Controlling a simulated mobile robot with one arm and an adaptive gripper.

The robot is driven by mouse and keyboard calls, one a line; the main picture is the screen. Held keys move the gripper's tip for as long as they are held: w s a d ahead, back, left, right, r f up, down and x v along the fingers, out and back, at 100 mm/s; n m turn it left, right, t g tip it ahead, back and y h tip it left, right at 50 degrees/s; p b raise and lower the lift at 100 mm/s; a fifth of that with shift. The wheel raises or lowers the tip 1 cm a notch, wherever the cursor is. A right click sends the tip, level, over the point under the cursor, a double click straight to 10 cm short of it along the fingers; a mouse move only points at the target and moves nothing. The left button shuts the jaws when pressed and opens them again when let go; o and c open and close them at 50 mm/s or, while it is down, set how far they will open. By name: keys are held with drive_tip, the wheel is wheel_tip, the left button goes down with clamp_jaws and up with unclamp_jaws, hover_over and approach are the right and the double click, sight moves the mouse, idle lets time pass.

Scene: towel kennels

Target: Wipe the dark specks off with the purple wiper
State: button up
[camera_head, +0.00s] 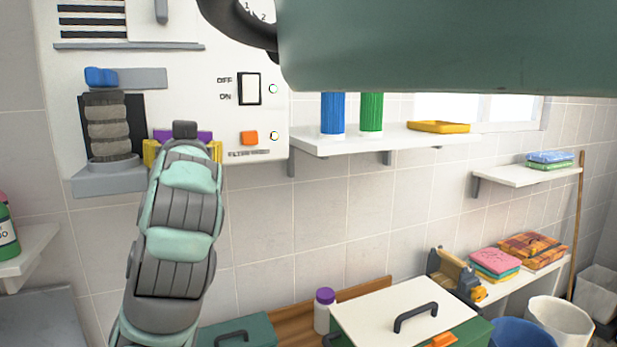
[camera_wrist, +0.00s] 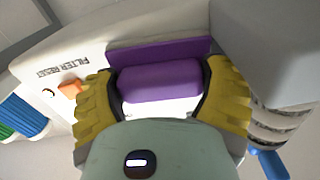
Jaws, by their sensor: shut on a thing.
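The purple wiper (camera_wrist: 160,82) is between the yellow fingers of my gripper (camera_wrist: 162,92) in the wrist view. My gripper is shut on it. A flat purple strip (camera_wrist: 155,50) shows just behind it; I cannot tell whether it is part of the wiper. In the head view my gripper (camera_head: 182,152) is at the lower front of the white wall unit (camera_head: 195,80), and purple edges (camera_head: 205,136) show past its wrist. My gripper hides most of the wiper there. I can make out no dark specks in either view.
The unit carries a ribbed grey column (camera_head: 108,125), a blue knob (camera_head: 100,76), an OFF/ON switch (camera_head: 250,88) and an orange button (camera_head: 250,138). A white shelf (camera_head: 390,139) with blue and green cylinders is at right. Below stands a white-lidded box (camera_head: 385,310).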

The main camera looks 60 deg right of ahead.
drive_tip(key=shift+f+b, duration=0.2)
drive_tip(key=shift+b, duration=1)
drive_tip(key=shift+b+v, duration=2.95)
drive_tip(key=shift+b, duration=1.1)
drive_tip(key=shift+r, duration=0.2)
